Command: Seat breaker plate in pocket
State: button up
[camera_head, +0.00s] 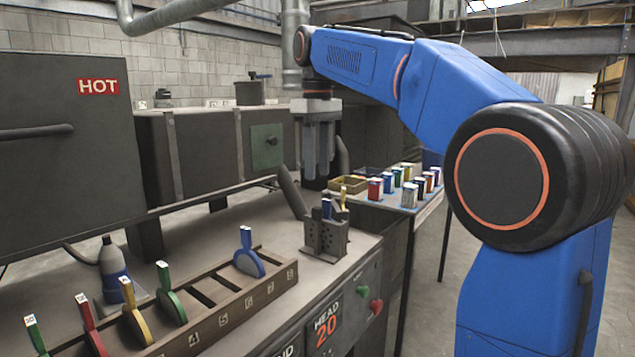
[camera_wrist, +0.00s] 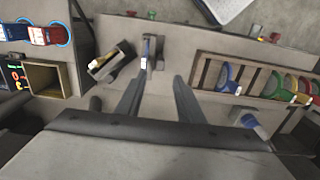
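Breaker plates with coloured tagged handles stand in a numbered rack (camera_head: 215,315): a blue plate (camera_head: 248,262), a green plate (camera_head: 171,305), a yellow plate (camera_head: 135,322) and others at the left. The rack also shows at right in the wrist view (camera_wrist: 208,72). I cannot tell which opening is the pocket.
A dark oven marked HOT (camera_head: 70,150) and a machine barrel (camera_head: 190,140) line the back.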

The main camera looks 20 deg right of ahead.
jog(key=shift+r, duration=0.5)
jog(key=shift+s, duration=0.1)
